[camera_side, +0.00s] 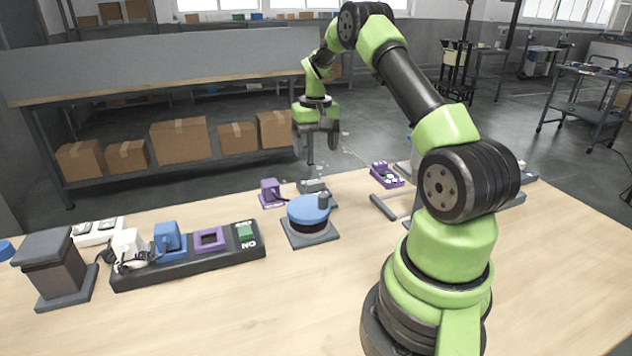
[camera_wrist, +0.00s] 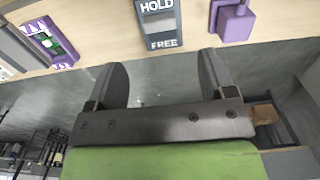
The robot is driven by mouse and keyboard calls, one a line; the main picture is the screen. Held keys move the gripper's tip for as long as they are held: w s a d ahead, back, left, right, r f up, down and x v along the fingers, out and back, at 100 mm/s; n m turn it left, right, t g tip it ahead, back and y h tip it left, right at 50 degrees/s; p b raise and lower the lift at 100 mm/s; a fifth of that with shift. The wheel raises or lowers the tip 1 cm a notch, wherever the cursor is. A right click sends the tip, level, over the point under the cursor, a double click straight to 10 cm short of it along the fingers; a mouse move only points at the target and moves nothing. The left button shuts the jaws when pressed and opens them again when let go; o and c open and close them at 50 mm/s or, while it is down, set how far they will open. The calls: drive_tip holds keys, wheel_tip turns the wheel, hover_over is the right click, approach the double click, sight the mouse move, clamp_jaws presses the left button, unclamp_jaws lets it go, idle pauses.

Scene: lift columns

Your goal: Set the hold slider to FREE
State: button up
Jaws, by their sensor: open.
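The hold slider (camera_wrist: 160,26) is a small dark grey block in the wrist view, marked HOLD at its top end and FREE at its bottom end. A lighter grey part lies between the two words; I cannot tell clearly where the slider's knob stands. In the side view the slider (camera_side: 314,187) is a small grey piece behind the blue round knob, partly hidden by it. My gripper (camera_side: 316,150) is open and empty, up in the air behind the slider, fingers pointing down. In the wrist view my gripper (camera_wrist: 163,68) has its fingers apart, with the slider past the tips.
A purple block (camera_side: 270,190) stands left of the slider. The blue round knob (camera_side: 308,208) is in front of it. A purple device (camera_side: 386,174) lies to the right. A dark power strip (camera_side: 190,268) with plugs is at the left. The near table is clear.

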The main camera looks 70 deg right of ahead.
sight(316, 182)
wheel_tip(316, 182, down, 10)
drive_tip(key=shift+f, duration=0.1)
idle(0.4)
drive_tip(key=c, duration=1.3)
drive_tip(key=shift+w+d, duration=1)
drive_tip(key=shift+d, duration=0.15)
drive_tip(key=o, duration=1.3)
wheel_tip(316, 182, up, 10)
